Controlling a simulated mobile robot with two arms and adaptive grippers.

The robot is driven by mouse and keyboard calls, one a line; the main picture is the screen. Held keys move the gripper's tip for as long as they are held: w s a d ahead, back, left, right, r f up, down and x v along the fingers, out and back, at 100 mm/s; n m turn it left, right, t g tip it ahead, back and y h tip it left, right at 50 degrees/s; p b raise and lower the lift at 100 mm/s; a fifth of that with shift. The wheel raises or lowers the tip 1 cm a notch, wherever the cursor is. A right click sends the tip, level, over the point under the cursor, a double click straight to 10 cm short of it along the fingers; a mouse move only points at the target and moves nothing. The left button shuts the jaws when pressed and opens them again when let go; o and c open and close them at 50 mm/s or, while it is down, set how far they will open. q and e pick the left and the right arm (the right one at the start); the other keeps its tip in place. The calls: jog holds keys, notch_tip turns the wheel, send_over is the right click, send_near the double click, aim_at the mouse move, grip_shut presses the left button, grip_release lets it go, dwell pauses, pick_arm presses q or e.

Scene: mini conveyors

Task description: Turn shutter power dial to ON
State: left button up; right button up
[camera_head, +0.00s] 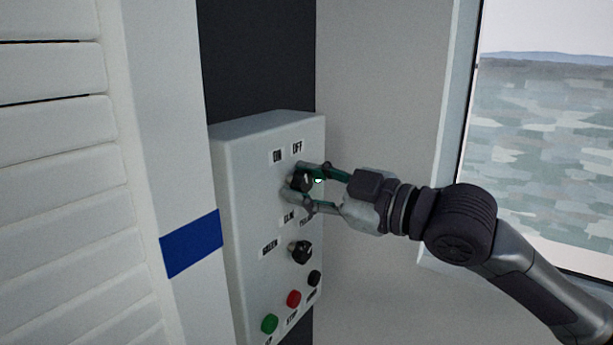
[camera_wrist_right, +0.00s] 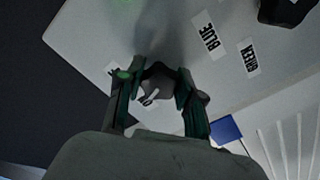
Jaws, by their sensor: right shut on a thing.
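The shutter power dial (camera_head: 301,181) is a black knob on the upper part of a pale control box (camera_head: 240,200), below labels reading ON and OFF. My right gripper (camera_head: 300,183) has its two fingers on either side of this dial, shut on it. In the right wrist view the dial (camera_wrist_right: 156,84) sits between the fingertips, and a white mark shows on its face. The fingers hide part of the dial, and I cannot tell for sure which label the mark points at. My left gripper is in neither view.
Below on the box are a second black knob (camera_head: 300,251), a black button (camera_head: 314,278), a red button (camera_head: 293,298) and a green button (camera_head: 269,323). A white slatted shutter (camera_head: 60,180) stands at the left. A window (camera_head: 545,130) is at the right.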

jog(key=shift+n+p, duration=0.35)
jog(key=shift+n, duration=0.75)
jog(key=o, duration=1.2)
jog(key=shift+c, duration=0.2)
jog(key=shift+s+d, duration=0.1)
jog(key=shift+d, duration=0.15)
jog(key=v, duration=1.1)
jog(key=shift+s+d, duration=0.15)
jog(key=shift+s, duration=0.05)
jog(key=shift+f, duration=0.1)
